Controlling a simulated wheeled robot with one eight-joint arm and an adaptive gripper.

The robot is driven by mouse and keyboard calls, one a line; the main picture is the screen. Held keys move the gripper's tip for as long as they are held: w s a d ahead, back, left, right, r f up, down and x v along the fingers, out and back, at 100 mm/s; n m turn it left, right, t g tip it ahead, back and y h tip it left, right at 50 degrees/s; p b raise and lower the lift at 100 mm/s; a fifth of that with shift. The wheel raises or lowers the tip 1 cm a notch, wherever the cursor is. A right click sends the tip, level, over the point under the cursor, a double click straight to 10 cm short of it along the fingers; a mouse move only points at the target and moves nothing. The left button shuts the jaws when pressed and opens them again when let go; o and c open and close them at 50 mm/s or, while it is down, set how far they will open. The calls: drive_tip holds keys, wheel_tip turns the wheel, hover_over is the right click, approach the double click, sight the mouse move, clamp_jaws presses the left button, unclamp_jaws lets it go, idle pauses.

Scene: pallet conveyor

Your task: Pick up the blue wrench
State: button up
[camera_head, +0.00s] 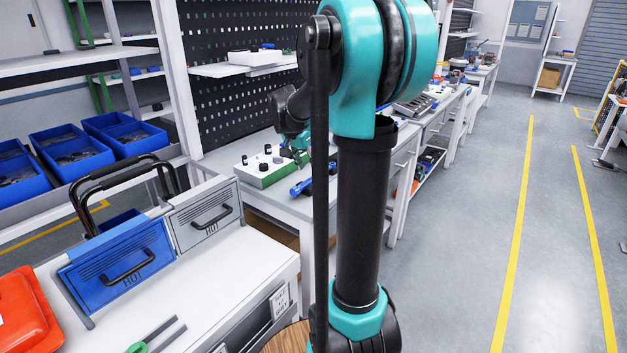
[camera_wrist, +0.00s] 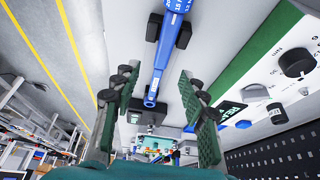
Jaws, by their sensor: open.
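The blue wrench (camera_wrist: 162,62) shows in the wrist view as a long blue bar with white lettering, running from the top edge down to a ringed end. Black supports (camera_wrist: 183,32) show on both sides of it near the top. My gripper (camera_wrist: 159,75) is open, its green jaws to either side of the wrench and not visibly touching it. In the head view, the wrench (camera_head: 300,188) is a small blue shape on the workbench, partly hidden by my arm. My gripper (camera_head: 301,148) is just above the bench there, also partly hidden.
A white control box with black knobs (camera_head: 262,168) stands on the workbench (camera_head: 236,157) left of the wrench. It is close to the right jaw in the wrist view (camera_wrist: 285,85). A perforated black panel (camera_head: 235,95) and shelf (camera_head: 243,69) are behind.

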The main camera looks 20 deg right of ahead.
sight(311, 178)
drive_tip(key=shift+x, duration=2.75)
drive_tip(key=shift+a, duration=0.2)
clamp_jaws()
